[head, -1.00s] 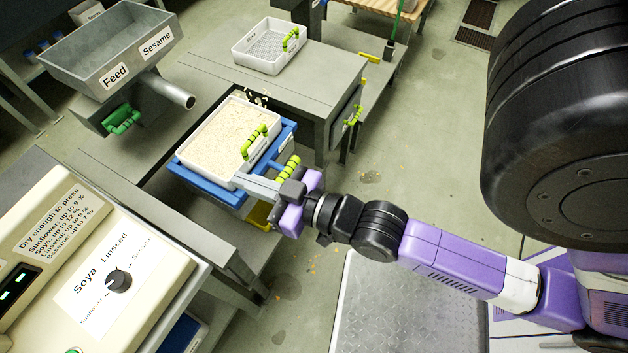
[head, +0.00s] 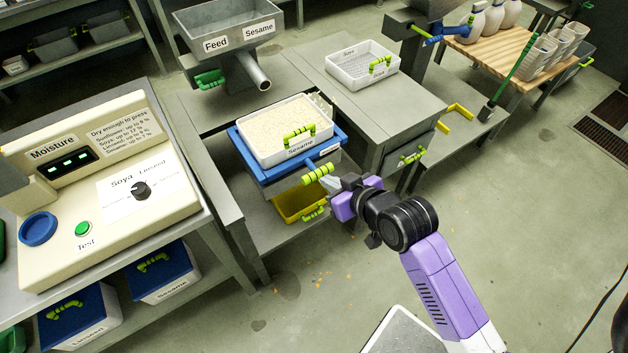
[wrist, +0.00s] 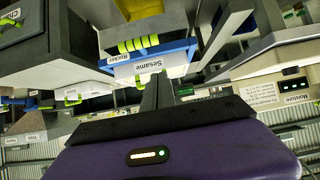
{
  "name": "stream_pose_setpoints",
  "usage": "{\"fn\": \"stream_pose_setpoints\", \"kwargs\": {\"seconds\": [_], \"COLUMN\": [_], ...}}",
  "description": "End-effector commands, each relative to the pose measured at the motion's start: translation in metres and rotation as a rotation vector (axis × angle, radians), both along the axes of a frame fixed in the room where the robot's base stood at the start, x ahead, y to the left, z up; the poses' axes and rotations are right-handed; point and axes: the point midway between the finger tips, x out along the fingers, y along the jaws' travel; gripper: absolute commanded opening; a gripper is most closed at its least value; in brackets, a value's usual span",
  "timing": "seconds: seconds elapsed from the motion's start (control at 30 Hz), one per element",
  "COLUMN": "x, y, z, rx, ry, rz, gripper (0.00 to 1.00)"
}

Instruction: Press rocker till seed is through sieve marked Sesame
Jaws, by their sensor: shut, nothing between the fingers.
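The white sieve marked Sesame (head: 270,150) is full of pale seed (head: 283,127). It sits on the blue rocker (head: 262,174), whose yellow-green grip (head: 317,172) sticks out at the front. The wrist view shows the rocker's grip (wrist: 138,43) and the Sesame label (wrist: 145,68) ahead of my fingers. My gripper (head: 330,184) is shut and empty, close to the rocker grip at its lower right; I cannot tell whether it touches. My fingers also show in the wrist view (wrist: 157,95). A yellow tray (head: 300,205) stands below the rocker.
A grey hopper marked Feed and Sesame (head: 232,45) with a spout (head: 255,72) stands behind left. An empty-looking white sieve marked Soya (head: 355,75) is on the bench to the right. The moisture tester (head: 100,175) is at left. Open floor lies at right.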

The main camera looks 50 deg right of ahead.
Motion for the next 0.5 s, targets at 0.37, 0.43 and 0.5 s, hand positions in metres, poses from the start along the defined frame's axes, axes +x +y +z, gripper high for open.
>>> {"fn": "stream_pose_setpoints", "kwargs": {"seconds": [0.37, 0.43, 0.5], "x": [0.005, 0.012, 0.021], "y": [-0.002, -0.003, -0.006], "z": [-0.003, -0.007, -0.013], "rx": [-0.001, -0.001, -0.001], "ry": [-0.002, -0.003, -0.002], "rz": [0.0, 0.0, 0.0], "gripper": [0.0, 0.0, 0.0]}}
